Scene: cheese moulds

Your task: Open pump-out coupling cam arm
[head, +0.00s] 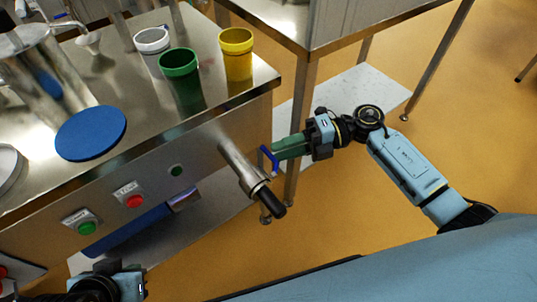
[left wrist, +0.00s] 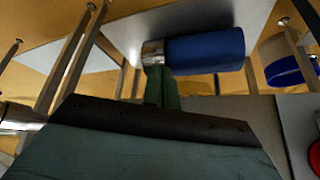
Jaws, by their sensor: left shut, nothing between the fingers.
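The pump-out coupling (head: 240,165) is a metal pipe sticking out from the front of the steel bench, with a black end (head: 270,200). Its blue cam arm (head: 268,158) stands at the right side of the pipe. The green fingers of my right gripper (head: 276,150) reach the cam arm from the right; whether they grip it is unclear. My left gripper is at the lower left, its fingers hidden in the head view. In the left wrist view my left gripper (left wrist: 160,76) is shut and empty, its tips near the metal end of a blue cylinder (left wrist: 205,51).
Green (head: 180,75), white (head: 153,45) and yellow (head: 237,52) cups stand on the bench. A blue disc (head: 91,133) lies there too. Red (head: 134,201) and green (head: 86,228) buttons sit on the front panel. The yellow floor right of the bench is mostly clear.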

